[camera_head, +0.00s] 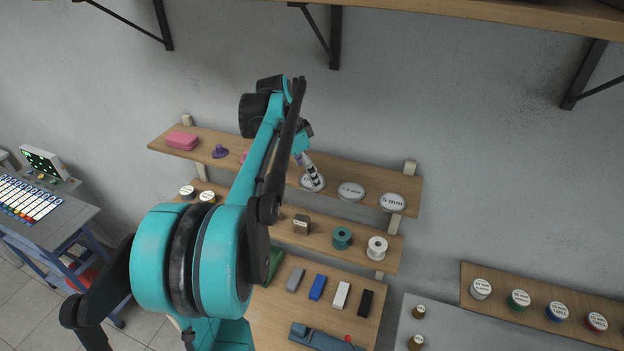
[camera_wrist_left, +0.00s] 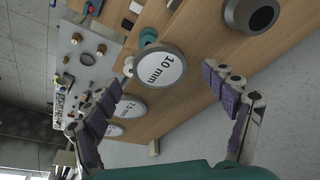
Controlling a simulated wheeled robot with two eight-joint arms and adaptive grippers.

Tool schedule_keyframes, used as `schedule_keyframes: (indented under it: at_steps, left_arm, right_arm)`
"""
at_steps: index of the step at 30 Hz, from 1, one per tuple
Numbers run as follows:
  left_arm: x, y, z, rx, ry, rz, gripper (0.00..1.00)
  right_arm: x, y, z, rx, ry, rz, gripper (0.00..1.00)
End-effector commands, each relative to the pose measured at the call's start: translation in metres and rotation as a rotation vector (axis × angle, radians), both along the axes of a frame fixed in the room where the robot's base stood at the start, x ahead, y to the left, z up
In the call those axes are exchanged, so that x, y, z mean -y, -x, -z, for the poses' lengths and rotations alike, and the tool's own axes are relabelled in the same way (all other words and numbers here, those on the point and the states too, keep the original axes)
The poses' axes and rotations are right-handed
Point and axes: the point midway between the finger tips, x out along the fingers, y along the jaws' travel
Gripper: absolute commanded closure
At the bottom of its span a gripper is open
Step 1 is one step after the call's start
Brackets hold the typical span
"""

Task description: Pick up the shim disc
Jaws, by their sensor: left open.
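Three round shim discs with white labelled faces sit on the upper wooden shelf. The 10 mm disc (camera_wrist_left: 160,69) lies between and beyond my left fingertips in the wrist view; in the head view the gripper partly covers it (camera_head: 307,186). The 7.5 mm disc (camera_head: 351,191) and the 5 mm disc (camera_head: 393,202) lie to its right; both also show in the wrist view (camera_wrist_left: 128,103), the 5 mm one (camera_wrist_left: 113,130) partly behind a finger. My left gripper (camera_head: 312,172) is open and empty above the 10 mm disc. It also shows in the wrist view (camera_wrist_left: 163,80). My right gripper is out of view.
The upper shelf (camera_head: 370,173) also holds a pink block (camera_head: 182,140) and a purple knob (camera_head: 220,152). The lower shelf holds a teal spool (camera_head: 342,238) and a white spool (camera_head: 377,248). A dark-centred ring (camera_wrist_left: 252,14) is beside the 10 mm disc in the wrist view.

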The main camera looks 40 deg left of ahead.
Motion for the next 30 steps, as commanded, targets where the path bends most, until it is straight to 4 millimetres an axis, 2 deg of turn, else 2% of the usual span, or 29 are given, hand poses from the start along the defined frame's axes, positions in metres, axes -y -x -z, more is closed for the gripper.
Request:
schedule_keyframes:
  at_steps: [4, 11, 15, 17, 18, 30]
  left_arm:
    - [0.002, -0.0036, 0.0126, 0.0, 0.0, 0.001, 0.16]
    - [0.002, -0.0039, 0.0142, 0.0, -0.001, 0.0, 0.16]
    - [0.002, -0.0039, 0.014, 0.0, -0.001, 0.0, 0.53]
    - [0.002, -0.0039, 0.014, 0.0, -0.001, 0.0, 0.69]
    - [0.002, -0.0039, 0.014, 0.0, -0.001, 0.0, 0.72]
    - [0.002, -0.004, 0.0098, 0.0, -0.001, 0.0, 0.72]
  right_arm:
    - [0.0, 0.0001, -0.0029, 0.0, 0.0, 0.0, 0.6]
    - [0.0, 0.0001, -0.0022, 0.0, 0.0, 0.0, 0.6]
    - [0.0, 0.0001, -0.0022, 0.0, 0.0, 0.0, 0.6]
    - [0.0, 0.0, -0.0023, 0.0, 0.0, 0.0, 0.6]
    - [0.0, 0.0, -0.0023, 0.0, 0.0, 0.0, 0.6]
    - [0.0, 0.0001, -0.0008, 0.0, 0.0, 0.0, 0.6]
